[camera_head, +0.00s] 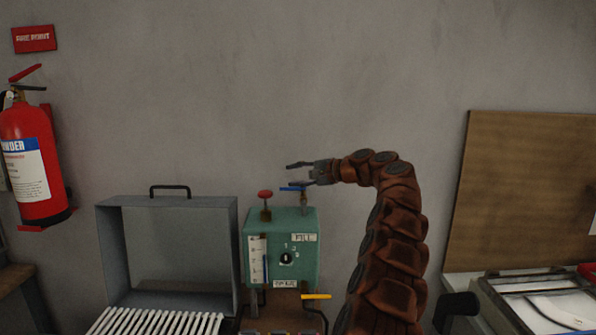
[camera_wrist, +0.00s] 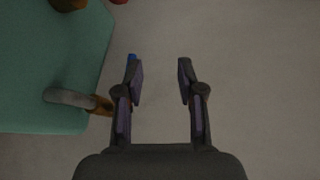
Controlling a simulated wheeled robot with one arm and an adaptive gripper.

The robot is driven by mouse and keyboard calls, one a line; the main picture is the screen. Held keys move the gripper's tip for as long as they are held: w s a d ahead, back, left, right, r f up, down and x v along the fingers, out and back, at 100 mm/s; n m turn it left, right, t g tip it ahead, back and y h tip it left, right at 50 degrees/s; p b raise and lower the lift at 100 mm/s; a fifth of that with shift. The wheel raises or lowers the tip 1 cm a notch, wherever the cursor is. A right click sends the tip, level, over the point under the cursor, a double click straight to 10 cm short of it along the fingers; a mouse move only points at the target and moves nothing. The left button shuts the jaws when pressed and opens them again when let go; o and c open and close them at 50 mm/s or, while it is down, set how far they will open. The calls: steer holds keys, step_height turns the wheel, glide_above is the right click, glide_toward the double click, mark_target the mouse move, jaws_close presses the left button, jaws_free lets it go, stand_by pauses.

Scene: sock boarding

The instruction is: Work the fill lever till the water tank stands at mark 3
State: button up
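The green water tank (camera_head: 306,252) stands against the wall, with a FILL label (camera_head: 304,238) at its upper right. Its white gauge (camera_head: 257,262) has a thin blue column, too small to read surely against the marks. My gripper (camera_head: 296,174) is open and empty just above the blue lever. In the wrist view my gripper (camera_wrist: 158,62) has fingers apart; a blue bit (camera_wrist: 132,57) shows beside the left fingertip, mostly hidden. The tank (camera_wrist: 45,60) fills the left there.
A red-handled valve (camera_head: 265,195) stands on the tank's left top. A black dial (camera_head: 286,258) is on its front, and a yellow lever (camera_head: 316,296) is below. A grey open case (camera_head: 112,255) stands left. A brown board (camera_head: 530,190) leans right.

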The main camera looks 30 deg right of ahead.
steer(key=s+d+r+b, duration=0.1)
steer(key=s, duration=0.4)
steer(key=s+d+r+b, duration=0.1)
steer(key=s, duration=0.5)
steer(key=shift+s+d+r+b, duration=0.15)
steer(key=shift+d+r+b, duration=0.1)
steer(key=shift+d+b, duration=0.15)
stand_by(0.5)
steer(key=shift+r+p, duration=0.1)
steer(key=shift+p, duration=0.2)
